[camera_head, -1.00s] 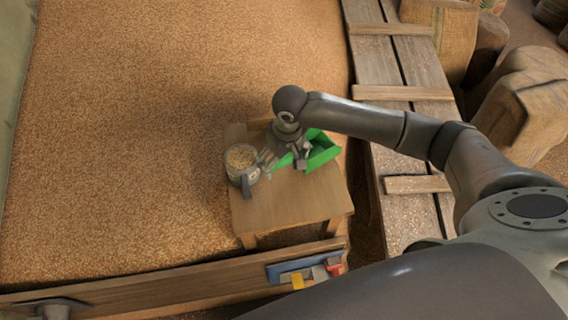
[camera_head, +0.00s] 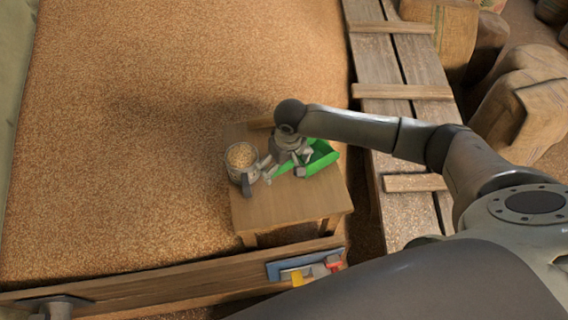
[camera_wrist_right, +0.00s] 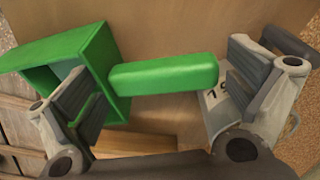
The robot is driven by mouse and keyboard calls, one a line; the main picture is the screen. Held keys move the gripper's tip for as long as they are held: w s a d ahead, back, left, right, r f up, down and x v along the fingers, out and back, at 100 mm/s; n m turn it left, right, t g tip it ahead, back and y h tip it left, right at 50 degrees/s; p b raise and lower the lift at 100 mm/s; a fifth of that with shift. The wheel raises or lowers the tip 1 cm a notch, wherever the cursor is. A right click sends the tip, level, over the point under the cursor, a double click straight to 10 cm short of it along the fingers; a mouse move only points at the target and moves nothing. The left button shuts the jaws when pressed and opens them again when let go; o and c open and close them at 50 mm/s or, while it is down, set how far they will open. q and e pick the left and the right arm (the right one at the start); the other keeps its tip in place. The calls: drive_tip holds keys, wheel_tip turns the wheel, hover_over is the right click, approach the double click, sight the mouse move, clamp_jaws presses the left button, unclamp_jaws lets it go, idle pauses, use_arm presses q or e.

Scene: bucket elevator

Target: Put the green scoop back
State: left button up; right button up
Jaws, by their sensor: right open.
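The green scoop (camera_head: 321,158) lies on the right part of the small wooden table (camera_head: 290,210), its box-shaped body to the right and its handle pointing left. My right gripper (camera_head: 283,170) is low over the table, between a metal jug and the scoop body. In the right wrist view the scoop body (camera_wrist_right: 112,50) is at the left, and the handle (camera_wrist_right: 165,75) extends between the spread fingers of my right gripper (camera_wrist_right: 150,110). Gaps show beside the handle, so the fingers are open around it.
The jug (camera_head: 241,157), filled with grain, stands close left of my right gripper. Loose grain (camera_head: 150,150) spreads left and behind. A wooden board (camera_head: 180,285) with a blue holder (camera_head: 290,270) runs in front. Planks (camera_head: 400,75) and sacks (camera_head: 520,115) are right.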

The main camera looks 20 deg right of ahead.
wheel_tip(320, 180, up, 12)
drive_tip(key=s+b, duration=0.1)
drive_tip(key=shift+s, duration=0.25)
drive_tip(key=shift+d+r, duration=0.1)
idle(0.4)
